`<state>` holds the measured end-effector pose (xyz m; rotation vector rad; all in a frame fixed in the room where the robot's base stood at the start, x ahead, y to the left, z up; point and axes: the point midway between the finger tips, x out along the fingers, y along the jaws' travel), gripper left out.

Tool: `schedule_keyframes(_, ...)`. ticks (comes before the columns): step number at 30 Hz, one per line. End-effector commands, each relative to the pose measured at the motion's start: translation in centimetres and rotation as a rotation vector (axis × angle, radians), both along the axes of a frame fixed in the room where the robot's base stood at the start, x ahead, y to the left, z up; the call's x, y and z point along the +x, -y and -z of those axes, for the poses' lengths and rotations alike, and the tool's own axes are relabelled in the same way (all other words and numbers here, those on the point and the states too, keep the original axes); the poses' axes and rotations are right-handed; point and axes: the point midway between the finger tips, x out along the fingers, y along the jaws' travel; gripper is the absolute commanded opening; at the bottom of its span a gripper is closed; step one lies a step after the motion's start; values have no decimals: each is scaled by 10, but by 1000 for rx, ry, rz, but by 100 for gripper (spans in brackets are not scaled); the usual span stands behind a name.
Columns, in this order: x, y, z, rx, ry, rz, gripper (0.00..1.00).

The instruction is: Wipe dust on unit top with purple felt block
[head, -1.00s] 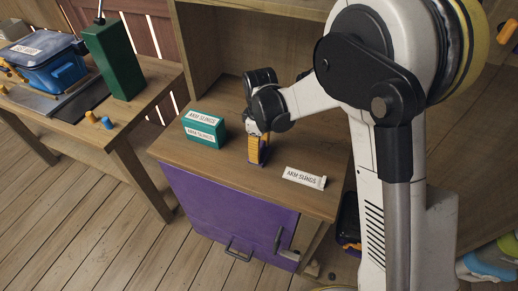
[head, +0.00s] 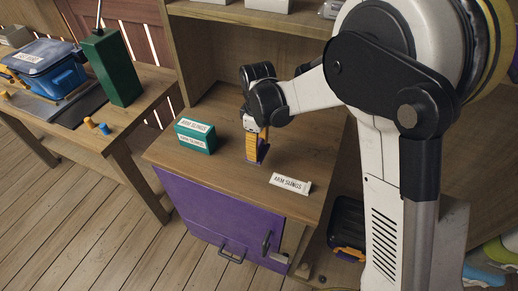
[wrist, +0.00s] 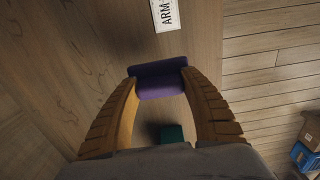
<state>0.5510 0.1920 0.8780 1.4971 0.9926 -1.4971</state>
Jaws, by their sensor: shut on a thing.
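The purple felt block (wrist: 160,82) is between the two tan ribbed fingers of my gripper (wrist: 160,92) in the wrist view, and they are shut on it. In the head view my gripper (head: 253,150) points down at the wooden unit top (head: 225,165), and a small part of the block (head: 262,152) shows at the fingertips. The block is at or just above the surface; I cannot tell whether it touches. No dust can be made out on the unit top in either view.
A teal "ARM SLINGS" box (head: 195,136) stands left of my gripper. A white "ARM SLINGS" label piece (head: 290,185) lies to its right. Below is a purple door (head: 215,215) with a handle. A side table with a green box (head: 111,68) and blue bin (head: 48,68) stands left.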

Motion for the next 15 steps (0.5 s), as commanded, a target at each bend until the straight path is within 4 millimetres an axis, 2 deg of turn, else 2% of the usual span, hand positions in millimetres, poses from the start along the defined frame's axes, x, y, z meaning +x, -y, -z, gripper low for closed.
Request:
schedule_keyframes(1, 0, -1, -8, 0, 0, 1, 14)
schedule_keyframes(6, 0, -2, -19, 0, 0, 3, 14)
schedule_keyframes(15, 0, -2, -20, 0, 0, 4, 14)
